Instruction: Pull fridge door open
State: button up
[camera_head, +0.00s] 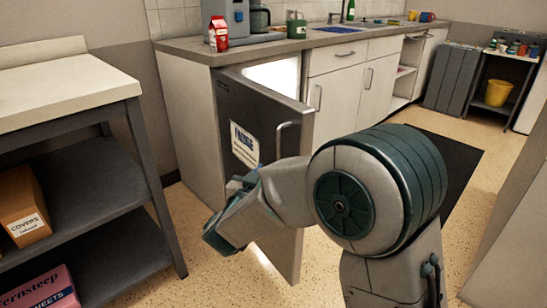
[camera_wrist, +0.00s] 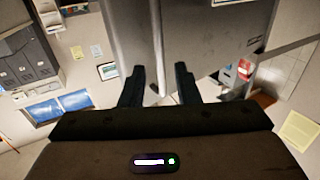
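The fridge door (camera_head: 262,116) is a dark panel with a "FRIDGE" sign (camera_head: 244,145). It stands ajar, swung out from the counter, with bright light showing from the interior (camera_head: 274,75) behind its top. A pale bar handle (camera_head: 281,132) is near the door's right edge. My gripper (camera_head: 222,232) is low in front of the door, left of and below the handle, and my forearm hides part of the door. In the wrist view my gripper (camera_wrist: 159,68) has its two dark fingers spread apart, close to a grey panel with a pale vertical strip; whether they touch is unclear.
A grey shelf table (camera_head: 60,85) holding boxes stands at the left. The counter (camera_head: 290,42) runs along the back, with a red carton (camera_head: 219,34) on it. A dark mat (camera_head: 445,165) lies to the right. Speckled floor is free around the door.

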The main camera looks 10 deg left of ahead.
jog(key=v, duration=0.5)
jog(key=shift+p, duration=0.4)
jog(key=d+r+n+g+y+p, duration=0.2)
jog(key=d+r+g+y+p, duration=0.15)
jog(key=r+p, duration=0.6)
jog(key=d+r+n+g+y+p, duration=0.2)
jog(key=d+r+y+p, duration=0.15)
jog(key=r+p, duration=0.55)
jog(key=s+d+r+m+g+h+p, duration=0.1)
jog(key=s+d+r+g+p, duration=0.3)
jog(key=s+d+r+p, duration=0.2)
jog(key=s+d+r+g+h+p, duration=0.2)
jog(key=s+d+r+g+p, duration=0.3)
jog(key=s+d+p, duration=0.4)
jog(key=s+d+r, duration=0.1)
jog(key=s+d, duration=0.4)
jog(key=shift+s+m+p, duration=0.2)
jog(key=shift+m+p, duration=0.15)
jog(key=shift+m, duration=0.05)
jog(key=shift+d+r, duration=0.1)
